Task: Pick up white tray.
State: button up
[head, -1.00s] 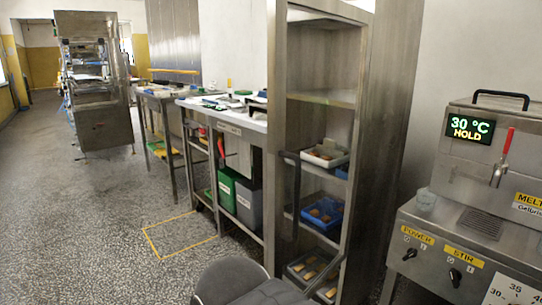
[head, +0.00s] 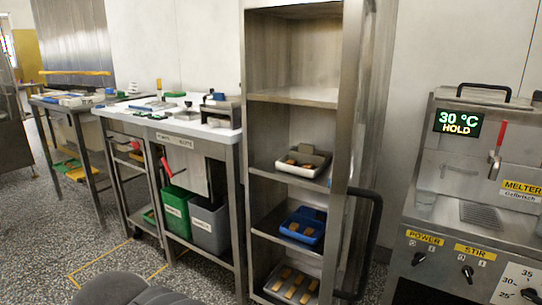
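A white tray (head: 322,163) with a few brown pieces in it sits on a middle shelf of the tall steel rack. My gripper is not clearly in view. A dark grey rounded part of my own body shows at the bottom left of the head view. Nothing is seen touching the tray.
A blue tray (head: 288,226) sits one shelf below, and a grey tray (head: 275,284) with several pieces lower still. The rack (head: 254,120) has a black handle (head: 372,235) at its right. A melter (head: 470,190) stands right; a workbench (head: 215,133) and bins stand left. Floor is open at left.

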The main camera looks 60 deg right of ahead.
aim_at(305, 161)
jog(key=i, duration=2)
jog(key=z, duration=4.3)
